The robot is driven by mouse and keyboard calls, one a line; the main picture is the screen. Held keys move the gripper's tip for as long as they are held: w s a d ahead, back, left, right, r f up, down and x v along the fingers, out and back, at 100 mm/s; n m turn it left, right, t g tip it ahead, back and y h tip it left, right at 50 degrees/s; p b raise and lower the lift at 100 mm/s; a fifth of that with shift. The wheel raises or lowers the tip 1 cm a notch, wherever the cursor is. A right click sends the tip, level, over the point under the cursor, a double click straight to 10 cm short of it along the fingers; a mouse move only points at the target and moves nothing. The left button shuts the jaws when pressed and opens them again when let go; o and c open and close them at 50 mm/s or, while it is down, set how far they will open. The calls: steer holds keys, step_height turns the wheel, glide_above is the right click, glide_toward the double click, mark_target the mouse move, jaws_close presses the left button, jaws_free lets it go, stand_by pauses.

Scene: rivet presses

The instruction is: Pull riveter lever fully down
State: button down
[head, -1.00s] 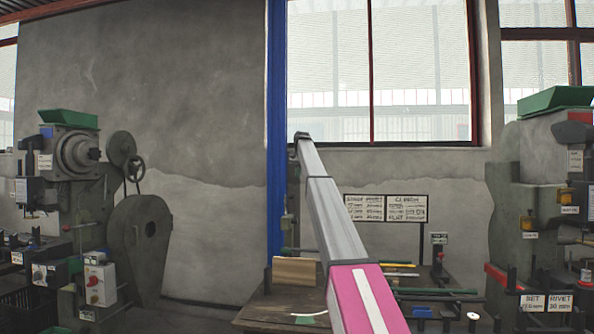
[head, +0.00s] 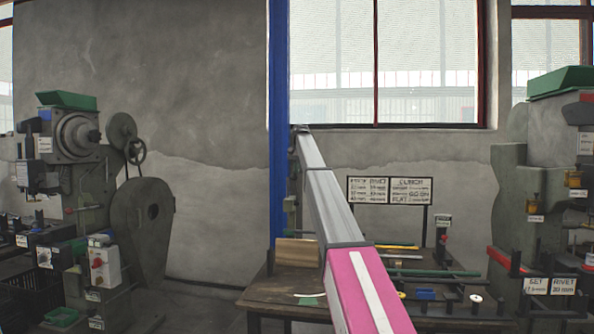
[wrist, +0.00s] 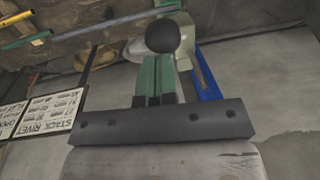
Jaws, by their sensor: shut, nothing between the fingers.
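In the wrist view a round black knob (wrist: 163,36) sits right at the ends of my gripper's fingers. It looks like the riveter lever's ball. My gripper (wrist: 157,62) shows as two narrow green fingers, shut together on a dark crossbar. I cannot tell if the fingertips touch the knob. A pale green-grey part (wrist: 192,55), perhaps of the riveter, lies beyond it. In the head view my arm stretches away to the blue column (head: 279,160). The arm's far end hides the lever and my gripper there.
A wooden bench (head: 280,292) with rods and small parts stands under my arm. Sign boards (head: 390,190) rise behind it. Large presses stand at the left (head: 75,150) and right (head: 550,150). Bare wall lies between the left press and the column.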

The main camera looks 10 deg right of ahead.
steer(key=s+a+f+t+h, duration=0.1)
steer(key=s+f+t, duration=0.4)
steer(key=f, duration=0.4)
steer(key=s+a+f+t+h, duration=0.2)
steer(key=s+f+t, duration=0.3)
steer(key=f, duration=0.4)
steer(key=shift+s+a+f+n, duration=0.2)
steer(key=shift+s+f+n, duration=0.1)
steer(key=shift+f, duration=0.2)
